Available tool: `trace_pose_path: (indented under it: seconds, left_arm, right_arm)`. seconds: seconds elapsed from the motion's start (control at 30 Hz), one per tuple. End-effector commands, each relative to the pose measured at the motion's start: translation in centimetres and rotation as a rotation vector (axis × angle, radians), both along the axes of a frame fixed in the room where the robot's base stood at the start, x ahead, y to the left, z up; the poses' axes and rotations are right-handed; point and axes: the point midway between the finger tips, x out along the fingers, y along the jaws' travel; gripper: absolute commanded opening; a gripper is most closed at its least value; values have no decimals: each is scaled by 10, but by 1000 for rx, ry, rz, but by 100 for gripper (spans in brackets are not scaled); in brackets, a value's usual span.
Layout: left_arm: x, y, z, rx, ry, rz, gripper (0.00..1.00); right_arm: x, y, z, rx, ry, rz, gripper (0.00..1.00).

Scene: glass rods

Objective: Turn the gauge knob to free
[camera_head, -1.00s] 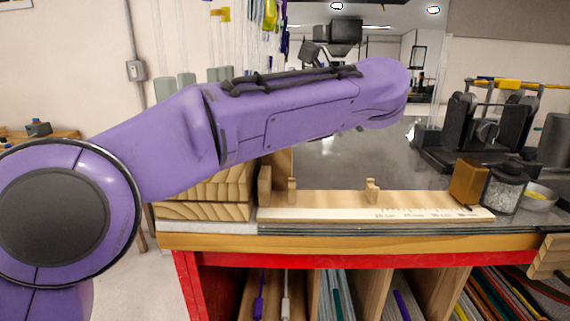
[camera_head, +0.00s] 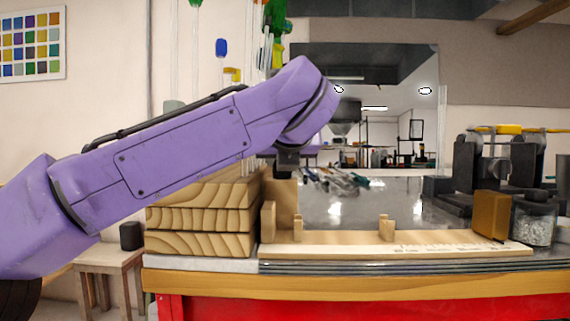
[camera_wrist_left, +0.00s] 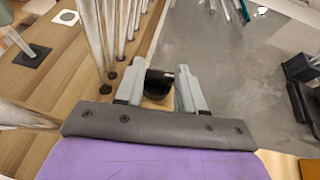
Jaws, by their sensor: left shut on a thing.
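A black round knob (camera_wrist_left: 158,83) sits between the two grey fingers of my left gripper (camera_wrist_left: 160,72) in the left wrist view. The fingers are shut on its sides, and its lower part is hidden. In the head view the wrist of my purple left arm is above the tall wooden post at the left end of the gauge board (camera_head: 390,248), a pale wooden strip with ruler marks and small upright stops. The fingers and knob cannot be made out clearly there. The knob's setting cannot be read. My right gripper is not in view.
Stacked wooden blocks (camera_head: 200,220) stand left of the gauge. An amber block (camera_head: 491,214) and a glass jar (camera_head: 534,220) stand near its right end, with black machinery behind. Upright glass rods (camera_wrist_left: 110,40) stand close left of my gripper.

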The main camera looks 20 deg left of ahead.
Motion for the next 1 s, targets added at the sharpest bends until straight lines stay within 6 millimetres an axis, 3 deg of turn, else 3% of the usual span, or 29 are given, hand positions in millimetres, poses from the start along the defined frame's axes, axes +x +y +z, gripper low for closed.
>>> trace_pose_path:
  seconds: [0.03,0.5,0.53,0.6,0.87,1.0]
  left_arm:
    - [0,-1,-7,-4,16,-7,8]
    - [1,-2,-7,-4,17,-19,8]
    - [1,-2,-7,-4,17,-19,45]
    - [1,-2,-6,-3,15,-19,64]
    - [0,-1,-3,-2,8,-19,64]
    - [-12,-6,4,-2,4,-19,64]
  right_arm:
    - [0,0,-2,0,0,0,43]
    - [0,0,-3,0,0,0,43]
    - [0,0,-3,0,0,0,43]
    - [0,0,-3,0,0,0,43]
    - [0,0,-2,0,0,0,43]
    - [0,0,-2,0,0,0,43]
